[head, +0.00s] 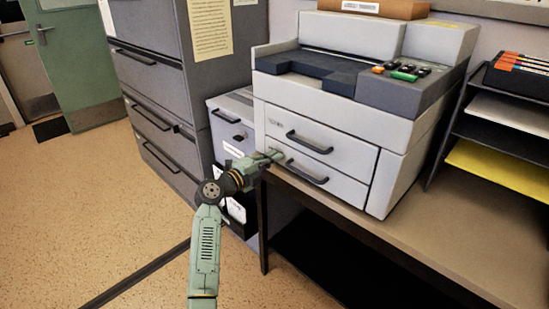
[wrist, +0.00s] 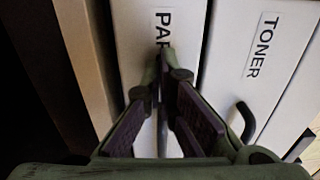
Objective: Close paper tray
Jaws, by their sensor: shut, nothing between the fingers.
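The paper tray (head: 345,187) is the lower white drawer of the printer, with a dark bar handle (head: 308,172). In the wrist view its front (wrist: 130,30) carries a label starting "PA", partly covered by my fingers. The front looks about level with the drawer above; I cannot tell if a small gap is left. My gripper (head: 275,156) is shut and empty, at the left end of the tray front. In the wrist view my fingertips (wrist: 164,62) meet over the label, at or very near the front; contact is not clear. The tray's handle is hidden there.
The drawer above, labelled TONER (wrist: 265,45), has its own handle (head: 310,143). The printer (head: 415,140) stands on a brown table (head: 440,225). Grey cabinets (head: 160,70) stand left. A paper rack (head: 470,130) stands right.

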